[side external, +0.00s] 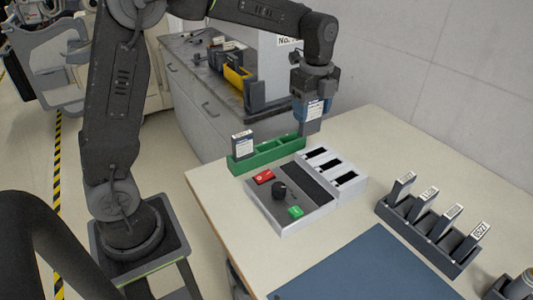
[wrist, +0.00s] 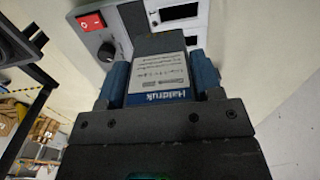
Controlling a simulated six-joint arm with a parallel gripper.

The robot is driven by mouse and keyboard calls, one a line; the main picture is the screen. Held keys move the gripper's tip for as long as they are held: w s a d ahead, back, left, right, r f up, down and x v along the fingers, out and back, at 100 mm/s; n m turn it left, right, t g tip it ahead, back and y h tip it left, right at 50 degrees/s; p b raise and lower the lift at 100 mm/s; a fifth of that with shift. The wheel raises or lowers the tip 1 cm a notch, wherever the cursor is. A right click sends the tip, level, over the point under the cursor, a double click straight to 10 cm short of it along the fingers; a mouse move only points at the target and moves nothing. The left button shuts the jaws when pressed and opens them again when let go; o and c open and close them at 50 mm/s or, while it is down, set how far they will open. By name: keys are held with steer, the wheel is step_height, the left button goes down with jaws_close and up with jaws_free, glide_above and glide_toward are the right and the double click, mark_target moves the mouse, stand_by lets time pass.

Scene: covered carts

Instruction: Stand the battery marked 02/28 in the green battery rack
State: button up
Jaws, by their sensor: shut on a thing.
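My gripper (side external: 312,108) has blue fingers, which also show in the wrist view (wrist: 160,85). It is shut on a dark battery with a white and blue label (wrist: 160,72). The label's small print is too blurred to read, so I cannot tell its date. The held battery hangs upright by the right end of the green battery rack (side external: 268,156); I cannot tell whether it touches the rack. Another battery (side external: 243,146) stands in the rack's left slot. The rack's middle looks empty; its right end is partly hidden.
A grey charger (side external: 318,212) with a red button, black knob, green button and several slots stands just in front of the rack. A dark rack (side external: 440,250) with several batteries is at the right. A blue mat (side external: 365,270) lies in front. A wall stands behind.

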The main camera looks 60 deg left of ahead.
stand_by(0.3)
steer(key=s+a, duration=0.2)
steer(key=a, duration=0.7)
steer(key=s+a, duration=0.3)
steer(key=a, duration=0.7)
steer(key=shift+w+d+f, duration=1.25)
steer(key=shift+d+f, duration=0.2)
steer(key=shift+f, duration=0.5)
steer(key=shift+w+d+f, duration=1.25)
steer(key=shift+d+f, duration=0.25)
steer(key=shift+f, duration=0.4)
steer(key=shift+w+d+f, duration=1.25)
steer(key=shift+d+f, duration=0.2)
steer(key=shift+f, duration=0.5)
steer(key=shift+f, duration=0.15)
steer(key=o, duration=1)
